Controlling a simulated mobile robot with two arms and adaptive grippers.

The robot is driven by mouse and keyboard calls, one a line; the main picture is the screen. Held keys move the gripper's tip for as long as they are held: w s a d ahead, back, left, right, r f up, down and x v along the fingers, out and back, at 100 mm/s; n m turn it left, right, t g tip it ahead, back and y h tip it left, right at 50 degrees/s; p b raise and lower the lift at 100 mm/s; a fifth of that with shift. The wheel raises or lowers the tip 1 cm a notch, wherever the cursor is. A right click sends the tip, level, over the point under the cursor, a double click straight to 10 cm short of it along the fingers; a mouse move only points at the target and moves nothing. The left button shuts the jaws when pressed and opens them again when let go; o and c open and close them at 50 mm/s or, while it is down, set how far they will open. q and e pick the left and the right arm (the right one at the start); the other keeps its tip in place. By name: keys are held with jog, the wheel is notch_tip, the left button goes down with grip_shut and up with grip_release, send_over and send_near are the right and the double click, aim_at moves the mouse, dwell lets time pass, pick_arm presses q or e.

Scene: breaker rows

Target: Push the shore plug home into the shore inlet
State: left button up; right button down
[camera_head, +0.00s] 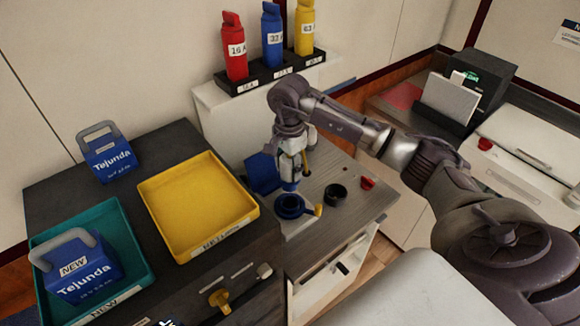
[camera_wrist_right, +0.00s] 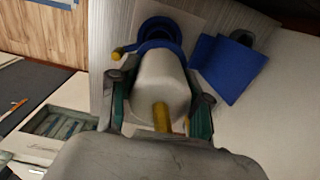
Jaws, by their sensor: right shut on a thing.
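My right gripper (camera_head: 290,165) points down over the grey counter and is shut on the shore plug. The plug's pale body (camera_wrist_right: 158,85) lies between the fingers in the wrist view, with a blue collar at its front and a yellow strip at its rear. The shore inlet (camera_head: 290,207) is a blue ring on the counter, with a yellow tab beside it and a raised blue lid (camera_head: 263,172) behind it. The plug's front is at the inlet's mouth (camera_wrist_right: 160,28); how deep it sits is hidden. My left gripper is not in view.
A black ring (camera_head: 336,193) and a red piece (camera_head: 367,183) stand right of the inlet. A yellow tray (camera_head: 165,225) and teal tray (camera_head: 115,215) lie left. Red, blue and yellow plugs stand in a black rack (camera_head: 270,77) behind.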

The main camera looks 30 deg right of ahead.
aim_at(290, 182)
jog(key=shift+f+b, duration=0.6)
jog(key=shift+f, duration=0.25)
notch_tip(290, 182, down, 4)
jog(key=b, duration=0.3)
jog(key=shift+b, duration=0.4)
jog(key=shift+f+b, duration=0.2)
jog(key=shift+b, duration=0.1)
jog(key=shift+r, duration=0.1)
jog(key=shift+b, duration=0.55)
dwell(0.4)
jog(key=shift+f+b, duration=2)
jog(key=shift+f, duration=0.35)
jog(key=shift+c, duration=2.2)
grip_release()
